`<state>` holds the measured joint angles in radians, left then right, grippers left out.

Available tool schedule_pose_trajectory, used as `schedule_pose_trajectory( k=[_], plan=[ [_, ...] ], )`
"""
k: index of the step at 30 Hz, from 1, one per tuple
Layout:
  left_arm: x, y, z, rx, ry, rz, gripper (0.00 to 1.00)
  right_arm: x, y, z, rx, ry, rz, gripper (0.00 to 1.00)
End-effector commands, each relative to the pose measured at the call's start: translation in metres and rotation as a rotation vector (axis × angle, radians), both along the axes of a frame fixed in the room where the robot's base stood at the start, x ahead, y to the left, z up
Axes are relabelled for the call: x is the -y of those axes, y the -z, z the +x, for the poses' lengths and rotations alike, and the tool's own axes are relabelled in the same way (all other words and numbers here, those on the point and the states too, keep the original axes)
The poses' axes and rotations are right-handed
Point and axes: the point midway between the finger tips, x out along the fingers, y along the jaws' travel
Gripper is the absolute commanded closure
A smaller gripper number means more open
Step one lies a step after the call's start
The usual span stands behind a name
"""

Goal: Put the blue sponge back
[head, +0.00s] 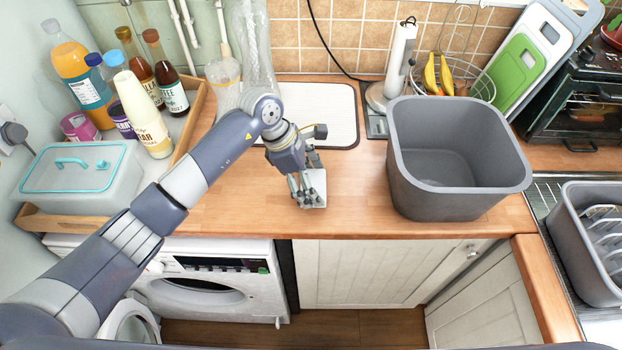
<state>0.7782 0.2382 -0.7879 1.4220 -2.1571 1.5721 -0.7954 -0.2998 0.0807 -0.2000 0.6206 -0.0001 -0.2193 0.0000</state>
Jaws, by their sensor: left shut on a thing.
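My left gripper (308,198) points down over the wooden worktop, left of the grey basin. It is shut on a small pale, whitish-grey thing (319,184), mostly hidden by the fingers. I cannot tell from its colour whether this is the sponge. No clearly blue sponge shows anywhere in the view. I cannot tell whether the held thing touches the worktop. My right gripper is not in view.
A deep grey basin (455,205) stands right of the gripper. A white board (325,115) lies behind it. A wooden tray (196,140) with bottles and a lidded box (80,180) is at left. A dish rack (600,225) is at right. The worktop's front edge is close.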

Motion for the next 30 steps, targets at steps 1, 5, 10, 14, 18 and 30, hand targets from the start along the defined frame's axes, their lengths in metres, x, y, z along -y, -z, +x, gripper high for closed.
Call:
schedule_pose_trajectory(
  k=[1, 5, 10, 14, 18, 30],
  plan=[
    [0.0, 0.003, 0.0, 0.0, 0.0, 0.0, 0.44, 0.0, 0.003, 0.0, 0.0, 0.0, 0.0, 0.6],
    [0.0, 0.002, 0.0, 0.0, 0.0, 0.0, 0.02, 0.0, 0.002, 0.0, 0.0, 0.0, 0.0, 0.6],
    [0.0, 0.002, 0.0, 0.0, 0.0, 0.0, 0.02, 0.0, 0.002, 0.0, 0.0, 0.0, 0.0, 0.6],
    [0.0, 0.002, 0.0, 0.0, 0.0, 0.0, 0.02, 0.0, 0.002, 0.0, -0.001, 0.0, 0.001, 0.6],
    [0.0, 0.0, 0.0, 0.0, 0.0, 0.0, 0.02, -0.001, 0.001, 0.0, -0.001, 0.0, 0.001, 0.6],
    [-0.026, -0.058, 0.001, 0.007, -0.001, 0.003, 0.02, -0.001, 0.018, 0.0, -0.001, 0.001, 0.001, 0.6]
  ],
)
